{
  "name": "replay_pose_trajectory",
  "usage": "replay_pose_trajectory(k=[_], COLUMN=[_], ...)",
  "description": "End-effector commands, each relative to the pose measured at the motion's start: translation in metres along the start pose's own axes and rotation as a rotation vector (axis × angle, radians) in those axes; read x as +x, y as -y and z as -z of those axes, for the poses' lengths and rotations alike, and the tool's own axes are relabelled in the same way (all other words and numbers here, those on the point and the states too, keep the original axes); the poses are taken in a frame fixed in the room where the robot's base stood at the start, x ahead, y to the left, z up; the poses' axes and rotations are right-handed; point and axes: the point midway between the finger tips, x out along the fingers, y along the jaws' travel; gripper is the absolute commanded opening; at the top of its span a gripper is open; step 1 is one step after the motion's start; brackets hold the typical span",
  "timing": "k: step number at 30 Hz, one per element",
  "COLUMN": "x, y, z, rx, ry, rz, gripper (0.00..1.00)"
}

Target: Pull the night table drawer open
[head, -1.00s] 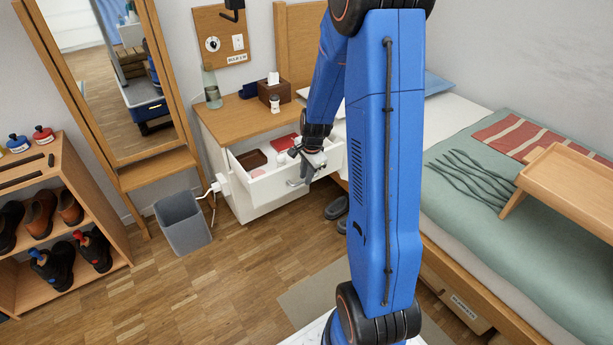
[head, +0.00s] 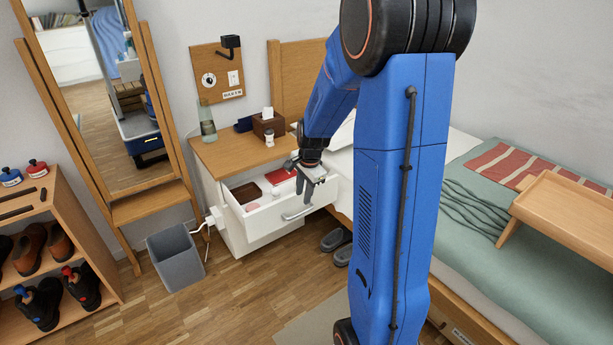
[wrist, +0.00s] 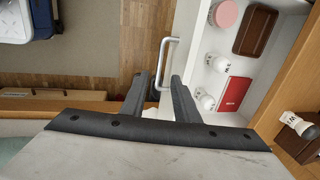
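The white night table (head: 208,198) has its top drawer (head: 262,222) pulled out, with the inside showing. The drawer's metal bar handle (head: 297,213) is on its front face; it also shows in the wrist view (wrist: 164,62). My gripper (head: 308,192) is above the drawer's front edge, up from the handle. In the wrist view my gripper (wrist: 159,80) has its two fingers spread with nothing between them. The handle lies beyond the fingertips, apart from them.
The drawer holds a red book (wrist: 235,92), a brown tray (wrist: 255,30), a pink round tin (wrist: 225,14) and white bottles (wrist: 205,100). A grey bin (head: 175,256) stands at left. The bed (head: 475,215) is at right. Slippers (head: 337,240) lie on the floor.

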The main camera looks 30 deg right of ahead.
Motion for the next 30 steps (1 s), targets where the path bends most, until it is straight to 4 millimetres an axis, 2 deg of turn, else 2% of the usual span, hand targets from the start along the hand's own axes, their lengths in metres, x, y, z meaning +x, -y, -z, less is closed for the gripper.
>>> replay_pose_trajectory(k=[9,15,30], x=[-0.059,-0.08,-0.086], y=[0.0,0.0,0.0], z=[0.0,0.0,0.0], rx=[0.001,0.001,0.001], ry=[-0.001,0.0,0.0], rz=[0.003,0.001,-0.001], gripper=[0.28,0.28,0.28])
